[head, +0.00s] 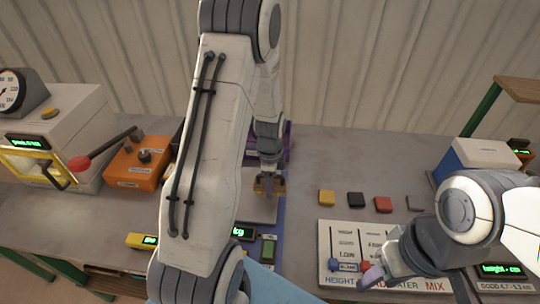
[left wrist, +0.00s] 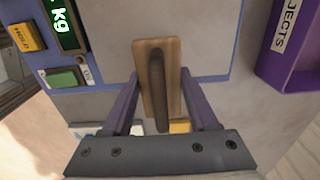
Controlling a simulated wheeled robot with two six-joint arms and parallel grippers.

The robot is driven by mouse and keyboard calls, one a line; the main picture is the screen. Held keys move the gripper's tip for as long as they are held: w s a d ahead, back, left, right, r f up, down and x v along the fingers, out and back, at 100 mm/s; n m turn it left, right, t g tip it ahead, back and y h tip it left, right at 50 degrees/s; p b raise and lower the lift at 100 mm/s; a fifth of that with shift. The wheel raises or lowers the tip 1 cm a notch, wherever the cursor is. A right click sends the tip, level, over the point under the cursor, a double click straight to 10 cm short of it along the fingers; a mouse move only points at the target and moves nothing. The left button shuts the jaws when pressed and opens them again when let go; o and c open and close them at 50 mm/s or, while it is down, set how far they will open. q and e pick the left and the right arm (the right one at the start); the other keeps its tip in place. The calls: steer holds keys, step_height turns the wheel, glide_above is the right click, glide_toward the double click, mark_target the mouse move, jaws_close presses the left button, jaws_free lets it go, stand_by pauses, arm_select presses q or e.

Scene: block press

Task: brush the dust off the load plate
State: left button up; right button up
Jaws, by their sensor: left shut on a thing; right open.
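My left gripper (head: 268,186) is shut on a small wooden brush, which shows in the left wrist view (left wrist: 172,100) as a tan block with a darker brown handle between the purple fingers. My arm hides the plate's left side in the head view. My right gripper (head: 376,278) is open, over the slider panel at the right.
A purple rejects bin (left wrist: 290,60) stands beside the scale. Its kg display (head: 243,233) and green button (head: 268,249) are at the front. A row of small blocks (head: 355,200) lies right of it, behind the slider panel (head: 335,236). An orange box (head: 137,170) stands left.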

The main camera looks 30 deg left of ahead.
arm_select(q)
steer(key=shift+w+d+r+p, duration=0.2)
steer(key=shift+r+p, duration=0.1)
steer(key=shift+r, duration=0.3)
steer(key=shift+s+a+r+p, duration=0.1)
steer(key=shift+a+r+p, duration=0.05)
steer(key=shift+r+p, duration=1.65)
steer(key=shift+r, duration=0.15)
